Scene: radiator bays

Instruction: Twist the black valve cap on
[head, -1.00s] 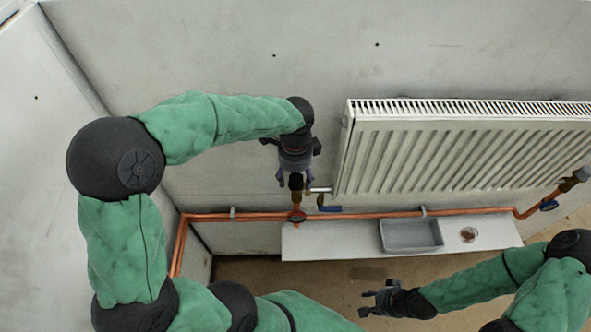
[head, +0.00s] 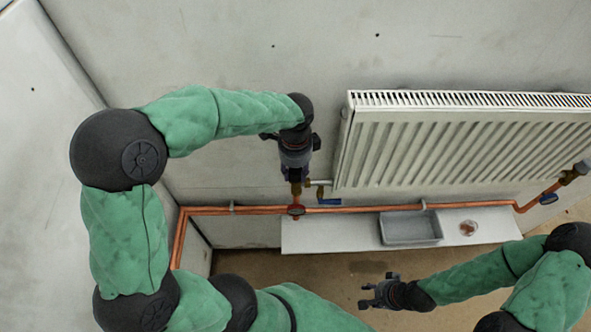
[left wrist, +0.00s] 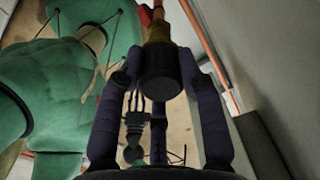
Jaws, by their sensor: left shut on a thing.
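The black valve cap (left wrist: 161,76) shows in the left wrist view between my left fingers, at the end of a brass valve body (left wrist: 156,32). In the head view my left gripper (head: 295,173) points down over the valve (head: 295,188) beside the radiator's lower left corner, and the cap is hidden there. My left gripper is shut on the cap. The cap looks in line with the valve; I cannot tell how far it is threaded. My right gripper (head: 369,294) is open and empty, low in front of the shelf.
The white radiator (head: 460,145) hangs on the wall at right. A copper pipe (head: 350,209) runs below it, with a blue-handled valve (head: 328,202) close by.

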